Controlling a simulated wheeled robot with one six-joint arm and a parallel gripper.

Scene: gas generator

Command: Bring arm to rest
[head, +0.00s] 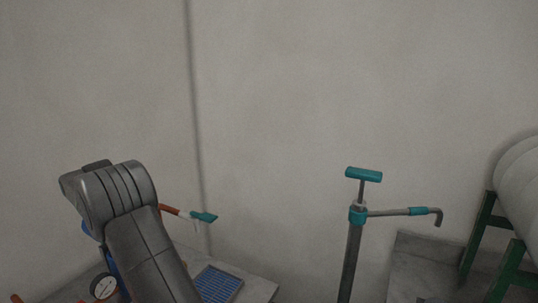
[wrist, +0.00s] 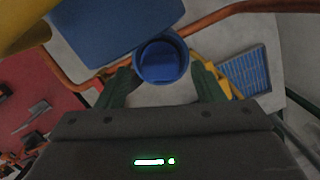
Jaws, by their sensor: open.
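My gripper (wrist: 163,80) shows in the wrist view, with two dark green fingers spread apart. It is open. A round blue cup-like piece (wrist: 162,60) shows between and beyond the fingertips; I cannot tell its distance, and no grip on it shows. In the head view my grey arm rises at the lower left, bent at its upper joint. The gripper itself is not visible there.
A hand pump with a teal T-handle (head: 363,175) stands right of centre. A pressure gauge (head: 103,286) and a blue grate (head: 217,284) are low at left. A white tank (head: 520,185) on green legs is at right. An orange pipe (wrist: 225,20) crosses the wrist view.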

